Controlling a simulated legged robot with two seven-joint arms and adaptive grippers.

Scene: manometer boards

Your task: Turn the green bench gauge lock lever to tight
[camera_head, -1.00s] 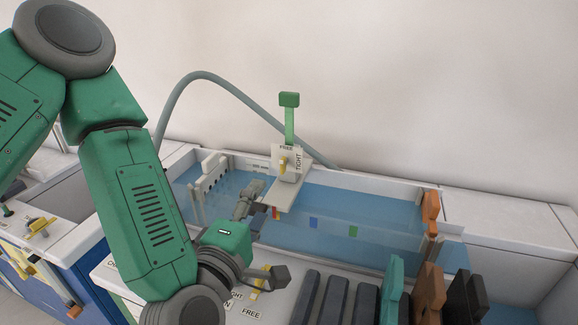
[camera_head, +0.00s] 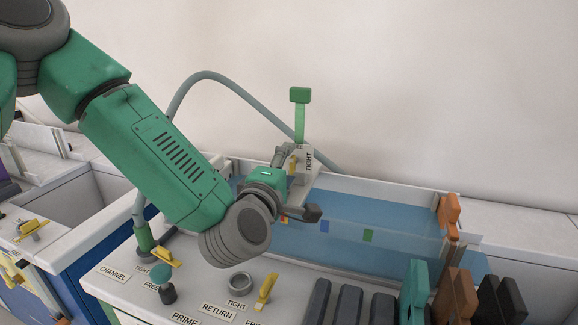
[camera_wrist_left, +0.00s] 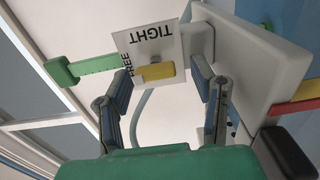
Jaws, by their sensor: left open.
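The green bench gauge is a green upright post with a square top (camera_head: 300,95), rising from a grey block on the tank's far rim. Its lock lever is the short yellow lever (camera_wrist_left: 155,71) on a white plate (camera_wrist_left: 145,45) marked FREE and TIGHT. In the left wrist view the lever points toward FREE. My left gripper (camera_wrist_left: 160,72) is open, with one finger on each side of the lever; contact cannot be told. In the head view the gripper (camera_head: 284,155) partly covers the plate and lever. My right gripper is not in view.
The water tank (camera_head: 375,215) lies below and right of the gauge. An orange clamp (camera_head: 449,213) sits at its right end. Several coloured upright blocks stand front right. A grey hose (camera_head: 205,76) arches behind.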

